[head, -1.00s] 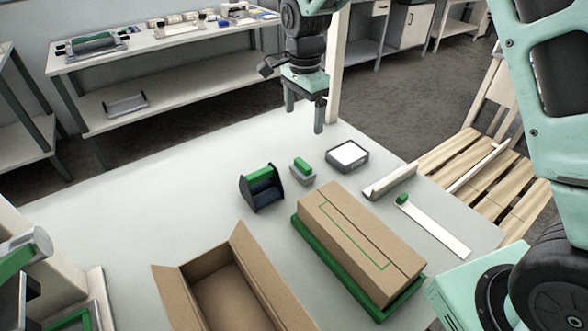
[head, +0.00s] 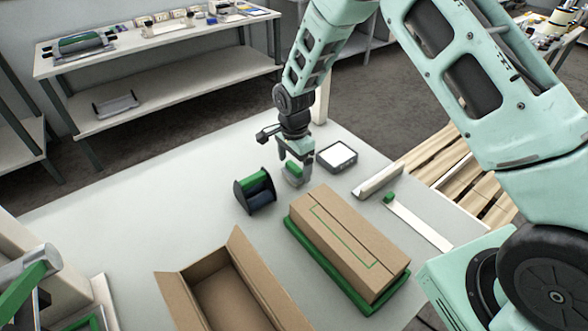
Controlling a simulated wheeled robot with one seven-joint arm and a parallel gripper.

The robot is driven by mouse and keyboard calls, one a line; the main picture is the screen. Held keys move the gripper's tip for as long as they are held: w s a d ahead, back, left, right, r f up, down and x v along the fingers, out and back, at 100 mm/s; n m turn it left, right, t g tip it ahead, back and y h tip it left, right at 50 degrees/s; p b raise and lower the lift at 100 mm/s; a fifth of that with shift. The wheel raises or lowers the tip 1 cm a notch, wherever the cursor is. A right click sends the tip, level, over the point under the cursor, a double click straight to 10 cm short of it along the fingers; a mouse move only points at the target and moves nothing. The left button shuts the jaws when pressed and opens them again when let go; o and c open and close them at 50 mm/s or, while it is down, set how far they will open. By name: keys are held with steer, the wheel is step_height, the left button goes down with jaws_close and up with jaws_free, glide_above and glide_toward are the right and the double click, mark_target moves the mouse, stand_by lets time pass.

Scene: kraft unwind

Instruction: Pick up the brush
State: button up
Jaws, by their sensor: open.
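The brush appears to be the small block with a green top and pale grey lower part (head: 294,178) on the table, left of the middle of the far side in the head view. My gripper (head: 296,166) points down over it, with its fingers on either side of the green top. The jaws are open. The fingers partly hide the brush, and I cannot tell whether they touch it. The brush rests on the table.
A dark holder with a green roll (head: 255,191) stands close on the left. A dark tray with a white pad (head: 338,156) lies close on the right. A closed carton (head: 345,240) on a green base (head: 368,306) and an open carton (head: 172,285) are nearer.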

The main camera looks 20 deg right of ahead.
steer(key=shift+f, duration=0.95)
steer(key=c, duration=1.1)
steer(key=shift+r, duration=0.1)
